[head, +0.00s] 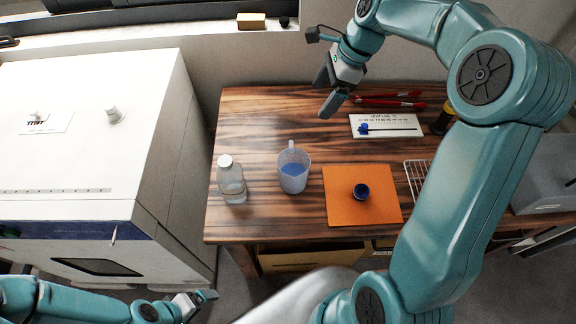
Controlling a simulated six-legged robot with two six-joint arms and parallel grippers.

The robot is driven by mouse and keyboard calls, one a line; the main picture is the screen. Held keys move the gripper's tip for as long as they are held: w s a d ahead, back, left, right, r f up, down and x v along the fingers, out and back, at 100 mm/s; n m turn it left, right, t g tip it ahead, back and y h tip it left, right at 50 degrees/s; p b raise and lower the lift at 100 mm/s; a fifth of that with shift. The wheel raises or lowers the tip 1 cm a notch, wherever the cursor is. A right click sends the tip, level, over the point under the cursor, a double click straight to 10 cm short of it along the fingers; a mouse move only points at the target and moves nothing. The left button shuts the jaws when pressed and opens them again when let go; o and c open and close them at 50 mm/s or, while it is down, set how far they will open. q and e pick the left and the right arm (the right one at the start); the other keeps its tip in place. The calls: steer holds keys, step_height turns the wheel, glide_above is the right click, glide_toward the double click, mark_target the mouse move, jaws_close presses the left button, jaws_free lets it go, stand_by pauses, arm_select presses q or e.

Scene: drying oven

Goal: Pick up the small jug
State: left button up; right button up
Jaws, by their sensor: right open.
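The small jug (293,171) is translucent with blue liquid inside. It stands upright on the wooden table (260,115), and its handle points toward the back. My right gripper (328,96) is open and empty above the back of the table, behind and to the right of the jug, apart from it. My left gripper (204,299) is low at the bottom of the view, in front of the table and far from the jug. Whether its jaws are open cannot be made out.
A clear bottle with a white cap (231,180) stands just left of the jug. An orange mat (340,208) with a small dark blue round item (361,191) lies to its right. A white panel (386,125) lies behind. A white oven (90,130) fills the left.

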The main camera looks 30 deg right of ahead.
step_height(320, 180, down, 4)
steer(key=b, duration=0.6)
glide_toward(293, 146)
steer(key=s+d+x, duration=0.1)
steer(key=x, duration=0.9)
steer(key=w+x, duration=0.1)
steer(key=x, duration=0.1)
steer(key=shift+a+r+p, duration=0.2)
steer(key=shift+a+p, duration=0.1)
steer(key=shift+s, duration=0.1)
steer(key=shift+c, duration=0.3)
steer(key=shift+r, duration=0.1)
steer(key=c, duration=1.4)
